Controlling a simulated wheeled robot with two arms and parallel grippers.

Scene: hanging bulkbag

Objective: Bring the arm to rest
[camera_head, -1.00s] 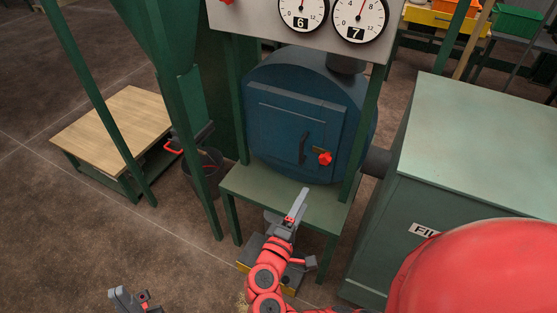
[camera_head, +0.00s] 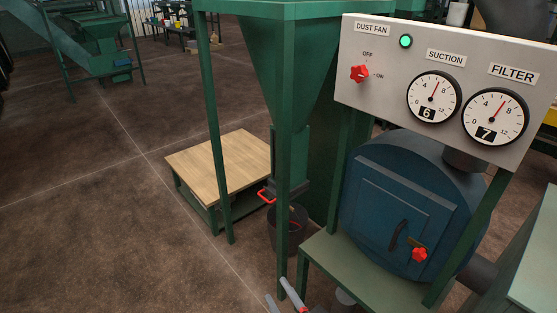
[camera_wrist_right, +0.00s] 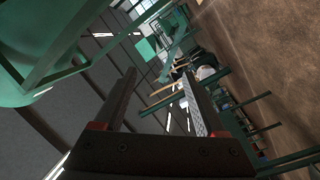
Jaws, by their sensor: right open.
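My right gripper (camera_head: 278,291) shows only at the bottom edge of the head view, in front of the green frame below the blue round door unit. Its grey fingers are apart with nothing between them. In the right wrist view the right gripper (camera_wrist_right: 160,75) also has its two dark fingers spread and empty. Most of my right arm is below the head view. My left gripper is out of view.
A panel (camera_head: 385,70) with two gauges stands above the blue round-doored unit (camera_head: 405,215) at right. A green hopper (camera_head: 285,60) on legs stands left of it. A low wooden-topped table (camera_head: 220,165) and dark bucket (camera_head: 290,230) stand nearby.

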